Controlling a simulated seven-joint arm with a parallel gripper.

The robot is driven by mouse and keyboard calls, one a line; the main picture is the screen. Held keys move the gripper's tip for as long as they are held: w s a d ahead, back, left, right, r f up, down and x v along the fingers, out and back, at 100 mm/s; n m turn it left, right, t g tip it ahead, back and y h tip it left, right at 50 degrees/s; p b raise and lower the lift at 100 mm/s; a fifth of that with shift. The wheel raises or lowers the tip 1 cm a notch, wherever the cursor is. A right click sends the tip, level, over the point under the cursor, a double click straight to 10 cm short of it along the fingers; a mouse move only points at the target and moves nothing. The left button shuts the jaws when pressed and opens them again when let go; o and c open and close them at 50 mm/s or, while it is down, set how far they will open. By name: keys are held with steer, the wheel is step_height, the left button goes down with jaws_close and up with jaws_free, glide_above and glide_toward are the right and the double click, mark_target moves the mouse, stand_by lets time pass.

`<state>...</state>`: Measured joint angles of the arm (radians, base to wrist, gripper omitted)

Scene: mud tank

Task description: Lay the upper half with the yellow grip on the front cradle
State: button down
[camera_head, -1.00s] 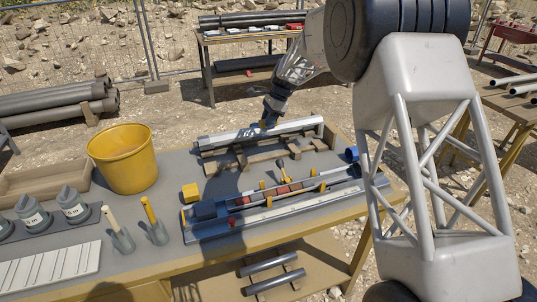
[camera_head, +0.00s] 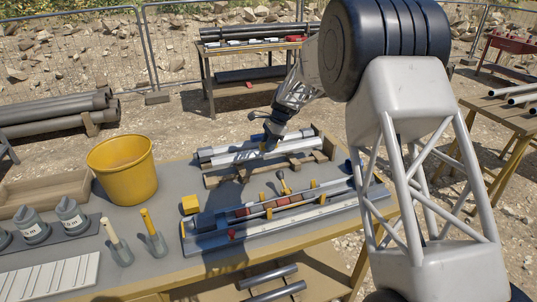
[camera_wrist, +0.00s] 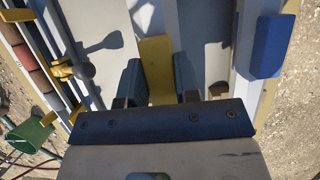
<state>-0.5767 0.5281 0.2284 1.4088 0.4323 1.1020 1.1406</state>
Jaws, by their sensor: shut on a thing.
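The upper half, a long pale grey half-tube (camera_head: 290,148), lies level over the front wooden cradle (camera_head: 222,179). I cannot tell whether it touches the cradle. Its yellow grip (camera_wrist: 156,68) stands between my fingers in the wrist view. My gripper (camera_head: 266,143) is shut on this grip, near the middle of the half; it also shows in the wrist view (camera_wrist: 158,88). A second pale half-tube (camera_head: 226,147) lies just behind, parallel to it, with a dark end at the left. My gripper and the held half hide part of it.
In front lies a blue rig (camera_head: 205,240) with a long rail, reddish core pieces and yellow clamps. A yellow block (camera_head: 190,204), a yellow bucket (camera_head: 122,168) and two handled tools (camera_head: 152,238) are to the left. My arm covers the table's right end.

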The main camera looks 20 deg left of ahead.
steer(key=shift+f, duration=2.45)
steer(key=shift+f, duration=0.5)
steer(key=c, duration=0.8)
jaws_free()
steer(key=shift+c, duration=0.2)
steer(key=shift+r, duration=0.15)
steer(key=shift+r, duration=0.55)
steer(key=v, duration=1.1)
steer(key=shift+w+d+r, duration=0.1)
steer(key=shift+r, duration=0.15)
